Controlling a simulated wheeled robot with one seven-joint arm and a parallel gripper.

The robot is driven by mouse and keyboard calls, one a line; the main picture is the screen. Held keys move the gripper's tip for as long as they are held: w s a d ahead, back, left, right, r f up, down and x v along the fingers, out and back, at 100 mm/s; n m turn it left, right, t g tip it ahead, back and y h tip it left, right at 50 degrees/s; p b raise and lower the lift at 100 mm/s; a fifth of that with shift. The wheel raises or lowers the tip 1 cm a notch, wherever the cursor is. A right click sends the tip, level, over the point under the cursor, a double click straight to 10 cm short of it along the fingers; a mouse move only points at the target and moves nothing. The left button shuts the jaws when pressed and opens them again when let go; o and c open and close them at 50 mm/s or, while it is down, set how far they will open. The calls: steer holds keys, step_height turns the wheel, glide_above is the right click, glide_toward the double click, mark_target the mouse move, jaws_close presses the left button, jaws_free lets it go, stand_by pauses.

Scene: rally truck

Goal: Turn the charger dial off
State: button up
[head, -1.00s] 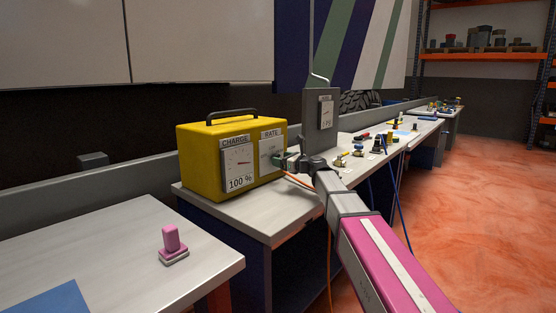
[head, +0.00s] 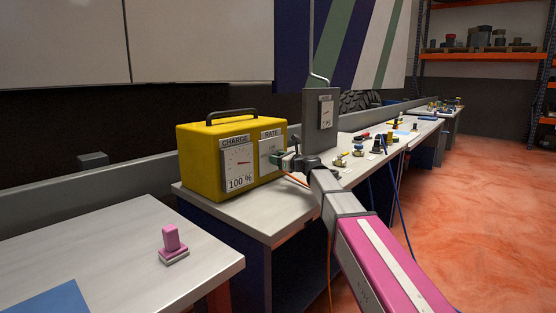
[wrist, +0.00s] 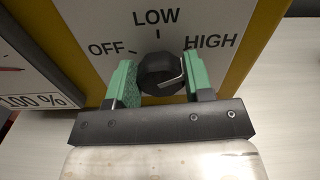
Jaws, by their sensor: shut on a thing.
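The yellow charger (head: 205,155) stands on the bench, with a CHARGE gauge reading 100 % and a RATE panel on its front. In the wrist view the black charger dial (wrist: 160,72) sits below the labels OFF, LOW and HIGH. A white mark shows on the dial's right side, toward the HIGH side. My gripper (wrist: 161,78) has one green finger on each side of the dial and is shut on it. In the head view my gripper (head: 283,160) is at the RATE panel and hides the dial.
A grey upright panel (head: 320,115) with a small gauge stands just right of the charger. Several small parts lie farther along the bench. A pink part (head: 171,240) stands on the near table. The orange floor at right is clear.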

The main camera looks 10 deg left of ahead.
steer(key=shift+n, duration=0.4)
steer(key=n, duration=0.3)
steer(key=shift+s, duration=0.1)
steer(key=n, duration=0.3)
steer(key=shift+n, duration=0.3)
steer(key=n, duration=0.3)
steer(key=shift+s+a+f+n, duration=0.1)
steer(key=shift+n, duration=0.2)
steer(key=n, duration=0.3)
steer(key=shift+f+n, duration=0.1)
steer(key=shift+n, duration=0.2)
steer(key=n, duration=0.5)
steer(key=shift+f, duration=0.15)
steer(key=n, duration=0.6)
steer(key=shift+f, duration=0.1)
steer(key=shift+n, duration=0.3)
steer(key=o, duration=0.9)
